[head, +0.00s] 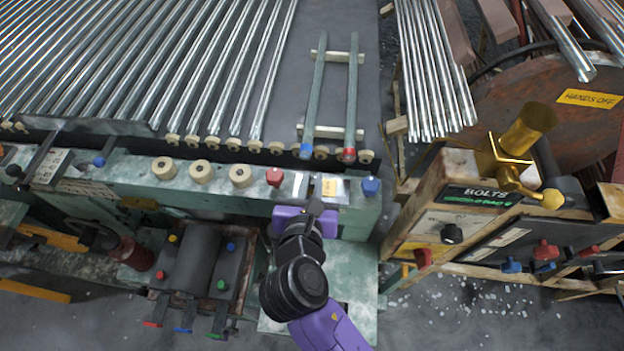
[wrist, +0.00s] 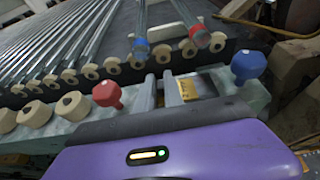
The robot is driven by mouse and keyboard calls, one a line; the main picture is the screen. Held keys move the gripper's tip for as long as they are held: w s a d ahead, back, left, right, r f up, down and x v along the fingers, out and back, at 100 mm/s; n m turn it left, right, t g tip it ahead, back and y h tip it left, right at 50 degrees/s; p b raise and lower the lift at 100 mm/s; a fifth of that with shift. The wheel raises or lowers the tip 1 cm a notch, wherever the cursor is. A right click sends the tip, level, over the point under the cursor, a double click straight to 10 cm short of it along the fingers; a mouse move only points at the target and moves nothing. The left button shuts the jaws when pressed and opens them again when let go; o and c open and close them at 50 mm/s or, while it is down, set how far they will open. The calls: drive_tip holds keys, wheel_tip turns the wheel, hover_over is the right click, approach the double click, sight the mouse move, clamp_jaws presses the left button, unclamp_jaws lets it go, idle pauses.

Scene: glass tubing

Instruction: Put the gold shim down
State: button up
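My gripper (head: 309,188) reaches over the front ledge of the green bench. No other shim can be made out.
A red knob (head: 274,176) stands left of my gripper and a blue knob (head: 371,186) right. Beige rollers (head: 240,175) line the ledge. Behind are glass tubes (head: 235,70) and two rods (head: 351,100) on wooden bars. A brass fitting (head: 525,130) stands on the right-hand machine.

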drive_tip(key=o, duration=0.4)
drive_tip(key=shift+s+r, duration=0.1)
drive_tip(key=shift+r, duration=0.1)
drive_tip(key=v, duration=1.1)
drive_tip(key=shift+s+r, duration=0.2)
drive_tip(key=shift+s, duration=0.15)
